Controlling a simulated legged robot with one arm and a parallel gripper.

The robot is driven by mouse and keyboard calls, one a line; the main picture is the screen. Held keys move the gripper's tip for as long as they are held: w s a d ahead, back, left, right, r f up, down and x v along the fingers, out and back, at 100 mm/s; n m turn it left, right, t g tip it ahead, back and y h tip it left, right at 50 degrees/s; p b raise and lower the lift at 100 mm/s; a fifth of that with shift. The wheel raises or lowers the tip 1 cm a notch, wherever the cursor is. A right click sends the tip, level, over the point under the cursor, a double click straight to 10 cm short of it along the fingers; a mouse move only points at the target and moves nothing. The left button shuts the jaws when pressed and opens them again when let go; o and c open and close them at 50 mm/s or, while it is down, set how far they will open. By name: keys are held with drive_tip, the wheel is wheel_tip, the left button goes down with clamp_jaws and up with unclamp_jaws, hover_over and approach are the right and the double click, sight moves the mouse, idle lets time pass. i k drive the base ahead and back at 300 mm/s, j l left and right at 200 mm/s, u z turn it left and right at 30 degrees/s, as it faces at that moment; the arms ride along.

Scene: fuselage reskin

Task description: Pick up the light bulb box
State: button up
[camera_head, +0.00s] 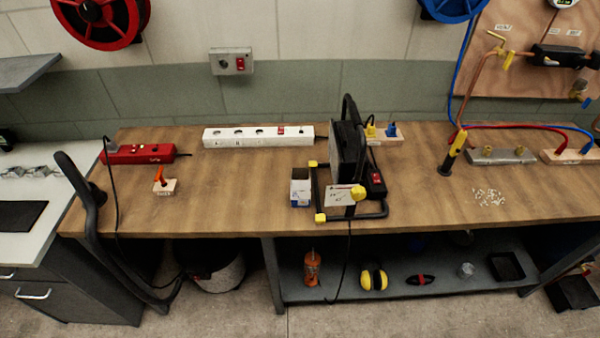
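A small white and blue box (300,190), which looks like the light bulb box, stands on the wooden workbench (235,190) near its middle. Its upper part looks dark, and the print on it is too small to read. It is just left of a black work lamp (346,150) on a tube stand with yellow feet. I cannot tell whether the box touches the stand. My gripper is not in view.
A white power strip (258,136) and a red one (139,154) lie toward the back. An orange-handled tool on a small block (164,184) is to the left. A black hose (90,200) rises at the left edge.

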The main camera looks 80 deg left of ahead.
sight(301, 188)
drive_tip(key=u, duration=2.65)
drive_tip(key=i+j+z, duration=0.25)
drive_tip(key=j, duration=0.5)
drive_tip(key=j+z, duration=0.25)
drive_tip(key=j, duration=0.55)
drive_tip(key=i+j+z, duration=0.1)
drive_tip(key=j+z, duration=0.15)
drive_tip(key=j, duration=0.6)
